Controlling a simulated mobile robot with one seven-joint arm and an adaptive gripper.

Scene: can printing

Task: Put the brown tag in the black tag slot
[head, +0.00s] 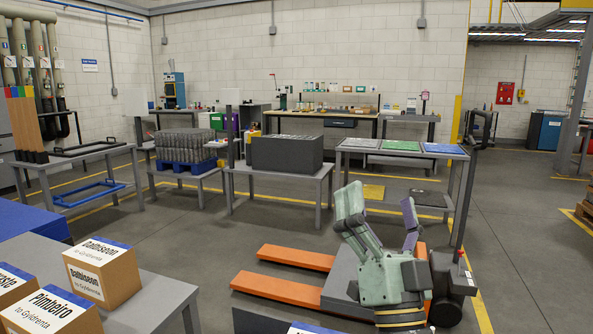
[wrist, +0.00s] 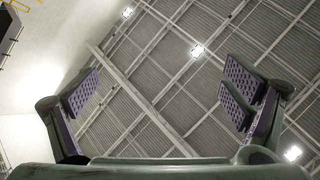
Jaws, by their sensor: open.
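My gripper (head: 382,207) is raised in the lower right of the head view, its fingers spread wide and empty. In the wrist view my gripper (wrist: 163,92) has its purple ridged pads far apart, with only ceiling between them. Several tall brown strips (head: 27,118) with coloured tops and black lower ends stand at the far left, well away from my gripper. I cannot tell whether one is the brown tag. I cannot make out the black tag slot for certain.
Labelled cardboard boxes (head: 103,272) sit on a grey table (head: 168,290) at front left. An orange pallet jack (head: 296,257) stands by my gripper. A dark block (head: 287,154) and coloured trays (head: 401,147) are on tables behind. Open floor lies at right.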

